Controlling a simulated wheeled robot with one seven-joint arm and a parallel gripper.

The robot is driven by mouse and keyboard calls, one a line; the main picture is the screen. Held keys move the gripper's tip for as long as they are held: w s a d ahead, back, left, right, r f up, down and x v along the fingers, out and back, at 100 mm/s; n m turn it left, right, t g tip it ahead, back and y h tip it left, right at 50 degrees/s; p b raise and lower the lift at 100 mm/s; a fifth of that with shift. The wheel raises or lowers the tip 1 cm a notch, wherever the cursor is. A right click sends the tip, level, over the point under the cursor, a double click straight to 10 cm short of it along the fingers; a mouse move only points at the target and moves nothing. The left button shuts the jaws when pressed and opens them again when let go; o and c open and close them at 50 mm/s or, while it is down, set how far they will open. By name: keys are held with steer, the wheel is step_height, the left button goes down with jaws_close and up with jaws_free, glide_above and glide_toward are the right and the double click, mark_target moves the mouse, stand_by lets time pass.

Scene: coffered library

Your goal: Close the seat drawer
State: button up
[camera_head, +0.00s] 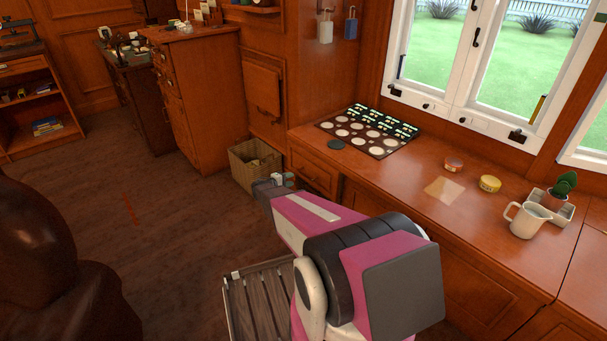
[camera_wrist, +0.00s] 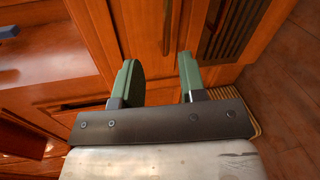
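The window seat (camera_head: 415,195) runs along the right wall under the windows. A drawer front (camera_head: 314,172) with a dark handle shows in its left end, just beyond my gripper (camera_head: 281,184). My arm hides part of the seat front, and I cannot tell how far the drawer stands out. In the wrist view, my gripper (camera_wrist: 158,72) has two green fingers spread apart with nothing between them. Wooden panelling lies beyond the fingertips. A wooden front with a long dark handle (camera_wrist: 84,103) is left of the fingers. I cannot tell whether the fingers touch any wood.
An open box (camera_head: 255,163) stands on the floor just past my gripper. A slatted wooden piece (camera_head: 258,300) is below my arm. A brown leather chair (camera_head: 55,270) is at lower left. A palette tray (camera_head: 368,130) and a white jug (camera_head: 527,220) sit on the seat top.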

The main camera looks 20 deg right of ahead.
mark_target(305, 176)
steer(key=w+d+f, duration=0.1)
steer(key=d, duration=0.2)
steer(key=w+d+f+m, duration=0.1)
steer(key=d, duration=0.2)
steer(key=w+d+f+m, duration=0.1)
steer(key=w+d, duration=0.1)
steer(key=d, duration=0.2)
stand_by(0.3)
jaws_close()
